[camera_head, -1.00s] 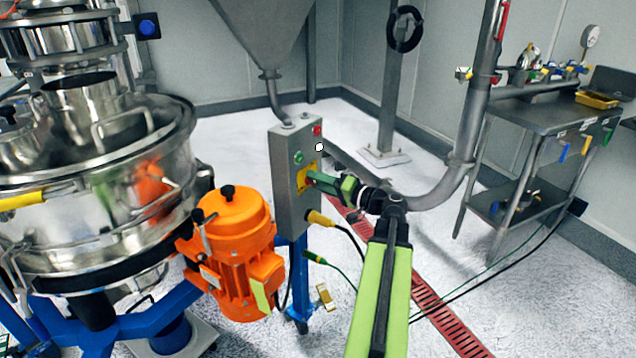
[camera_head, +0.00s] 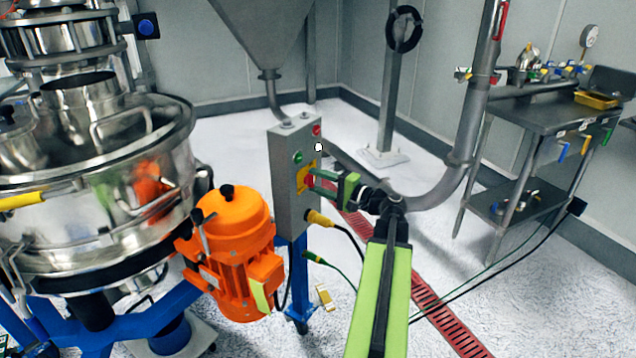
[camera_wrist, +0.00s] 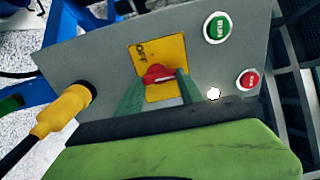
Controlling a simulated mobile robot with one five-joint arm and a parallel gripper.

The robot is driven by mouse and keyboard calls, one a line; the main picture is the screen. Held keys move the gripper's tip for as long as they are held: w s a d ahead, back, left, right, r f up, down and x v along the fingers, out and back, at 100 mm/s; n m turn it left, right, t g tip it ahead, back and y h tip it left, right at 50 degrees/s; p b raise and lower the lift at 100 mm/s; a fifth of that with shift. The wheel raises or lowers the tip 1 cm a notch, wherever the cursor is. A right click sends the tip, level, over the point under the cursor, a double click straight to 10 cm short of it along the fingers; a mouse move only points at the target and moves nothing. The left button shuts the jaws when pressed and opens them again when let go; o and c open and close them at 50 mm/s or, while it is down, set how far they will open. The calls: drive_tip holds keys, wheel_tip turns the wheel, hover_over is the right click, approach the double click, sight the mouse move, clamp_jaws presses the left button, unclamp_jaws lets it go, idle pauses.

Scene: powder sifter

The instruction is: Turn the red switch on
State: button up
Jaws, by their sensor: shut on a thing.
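The red switch (camera_wrist: 158,73) is a small knob on a yellow plate (camera_wrist: 172,50) with "OFF" lettering, on the face of a grey control box. In the wrist view my gripper (camera_wrist: 160,88) has its two green fingers on either side of the knob, shut on it. The lower part of the knob is hidden between the fingers. In the head view my gripper (camera_head: 316,180) reaches from the right to the yellow plate (camera_head: 303,179) on the control box (camera_head: 283,190); the knob is hard to make out there.
A green button (camera_wrist: 217,28), a red button (camera_wrist: 248,79) and a small white spot (camera_wrist: 213,93) are beside the plate. A yellow cable plug (camera_wrist: 63,110) sticks out of the box. An orange motor (camera_head: 236,250) stands left of the box.

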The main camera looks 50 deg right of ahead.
idle(0.3)
drive_tip(key=o, duration=1.4)
drive_tip(key=s+d, duration=0.1)
drive_tip(key=s, duration=0.4)
drive_tip(key=s+d, duration=0.1)
drive_tip(key=s, duration=0.5)
drive_tip(key=s+d, duration=0.1)
drive_tip(key=s, duration=0.5)
